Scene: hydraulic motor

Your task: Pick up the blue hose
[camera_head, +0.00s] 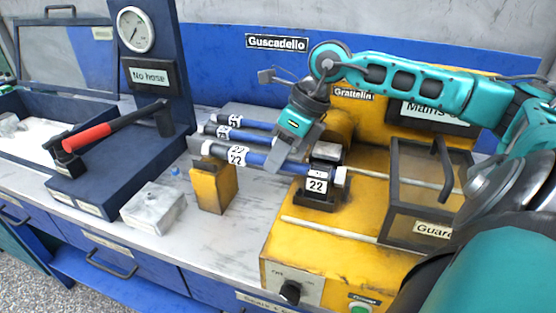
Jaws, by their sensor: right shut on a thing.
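The front blue hose (256,159), with a white "22" label and a dark left end, lies roughly level. Its left part is over a small yellow block (211,188). Its right end is at a black fitting (318,196) marked "22" on the yellow machine. My right gripper (276,160) comes down from above and is shut on the hose near its middle. The fingers hide a short piece of it. Two more blue hoses, one labelled "22" (224,132) and one "21" (235,120), lie behind it. My left gripper is out of view.
A guard box (425,185) stands right on the yellow machine (330,245). A gauge post (150,70) with a "No hose" sign, a red-handled lever (88,137) and a grey metal block (153,207) are at left. The bench strip before the machine is clear.

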